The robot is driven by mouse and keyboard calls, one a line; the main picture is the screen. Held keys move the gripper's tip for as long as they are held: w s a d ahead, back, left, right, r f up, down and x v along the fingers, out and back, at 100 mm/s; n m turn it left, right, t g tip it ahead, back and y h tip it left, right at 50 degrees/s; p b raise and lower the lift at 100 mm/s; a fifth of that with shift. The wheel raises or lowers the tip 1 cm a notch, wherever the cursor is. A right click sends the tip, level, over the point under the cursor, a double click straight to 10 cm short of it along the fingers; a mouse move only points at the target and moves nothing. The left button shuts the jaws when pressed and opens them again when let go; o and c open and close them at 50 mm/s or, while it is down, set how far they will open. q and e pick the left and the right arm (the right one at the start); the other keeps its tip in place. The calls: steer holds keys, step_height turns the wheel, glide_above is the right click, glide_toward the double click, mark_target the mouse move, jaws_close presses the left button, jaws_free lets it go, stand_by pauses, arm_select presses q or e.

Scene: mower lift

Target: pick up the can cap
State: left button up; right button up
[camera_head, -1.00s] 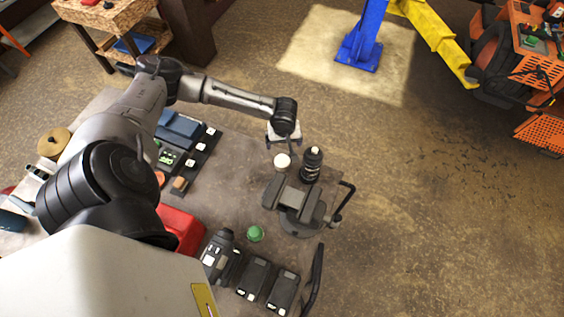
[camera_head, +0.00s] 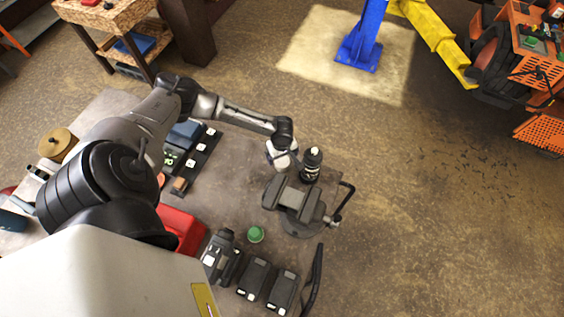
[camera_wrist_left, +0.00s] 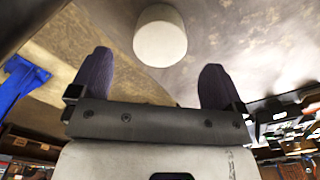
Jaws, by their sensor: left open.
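The pale, round, cap-like piece (camera_wrist_left: 160,36) shows in the left wrist view, just beyond the gap between my fingers. I take it for the can cap. My left gripper (camera_wrist_left: 156,62) is open, with one dark finger on each side of that gap, and nothing is clamped in it. In the head view my left gripper (camera_head: 281,157) is low over the workbench, beside the black bottle, and mostly hides the pale piece. Whether the fingers touch it cannot be told. My right gripper is not in view.
A black bottle (camera_head: 311,165) stands close to the right of the gripper. A grey vise (camera_head: 292,197) sits just in front. A green round piece (camera_head: 255,234), a red box (camera_head: 181,229) and several dark power tool parts lie nearer on the workbench (camera_head: 235,190).

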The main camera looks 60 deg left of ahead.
mark_target(281, 160)
arm_select(q)
steer(key=f, duration=0.4)
steer(key=shift+a+f, duration=0.1)
steer(key=shift+a, duration=0.2)
steer(key=shift+f, duration=0.45)
steer(key=c, duration=1)
steer(key=shift+r, duration=0.1)
